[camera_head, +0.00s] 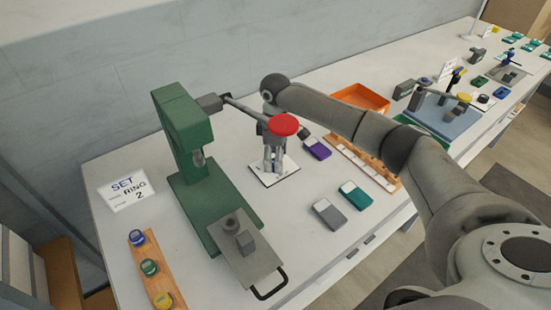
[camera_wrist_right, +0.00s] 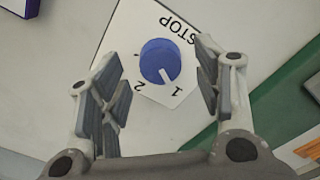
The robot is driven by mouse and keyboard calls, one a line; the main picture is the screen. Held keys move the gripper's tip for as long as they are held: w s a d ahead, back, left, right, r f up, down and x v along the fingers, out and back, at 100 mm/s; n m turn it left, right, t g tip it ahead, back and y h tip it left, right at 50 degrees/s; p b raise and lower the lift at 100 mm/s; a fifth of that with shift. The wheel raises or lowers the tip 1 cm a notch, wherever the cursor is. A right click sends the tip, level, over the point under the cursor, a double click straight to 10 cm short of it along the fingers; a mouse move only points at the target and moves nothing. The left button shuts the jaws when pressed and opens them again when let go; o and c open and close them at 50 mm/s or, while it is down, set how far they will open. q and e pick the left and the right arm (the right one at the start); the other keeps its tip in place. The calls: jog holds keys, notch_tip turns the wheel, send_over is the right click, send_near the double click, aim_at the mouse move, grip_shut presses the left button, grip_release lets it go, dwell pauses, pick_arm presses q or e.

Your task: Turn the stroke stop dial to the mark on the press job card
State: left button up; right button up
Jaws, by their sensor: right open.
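The stroke stop dial (camera_wrist_right: 160,58) is a round blue knob on a white plate (camera_wrist_right: 125,38) marked STOP, 1 and 2. Its white pointer points close to the 1. My right gripper (camera_wrist_right: 160,92) is open, with the dial between its fingers in the wrist view and no visible contact. In the head view my right gripper (camera_head: 274,163) points down over the white plate (camera_head: 262,178), mostly hiding the dial. The job card (camera_head: 128,191) reads SET, RING and 2; its smaller print is unclear. My left gripper is out of view.
The green press (camera_head: 184,130) stands left of my right gripper. A red knob (camera_head: 283,124) shows just above the gripper. A purple box (camera_head: 317,149) is close on its right; grey (camera_head: 330,214) and teal (camera_head: 355,195) boxes lie in front. An orange tray (camera_head: 360,97) is behind.

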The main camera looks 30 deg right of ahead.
jog(key=shift+s+f, duration=0.1)
jog(key=shift+f, duration=0.7)
jog(key=c, duration=1)
jog(key=shift+r+m+p, duration=0.15)
jog(key=shift+m+p, duration=0.15)
jog(key=shift+p, duration=0.35)
jog(key=m+p, duration=0.6)
jog(key=p, duration=0.2)
jog(key=shift+a+r, duration=0.1)
jog(key=shift+r, duration=0.05)
jog(key=m+p, duration=0.3)
jog(key=shift+f+m+p, duration=0.25)
jog(key=shift+m+p, duration=0.3)
jog(key=shift+m, duration=0.45)
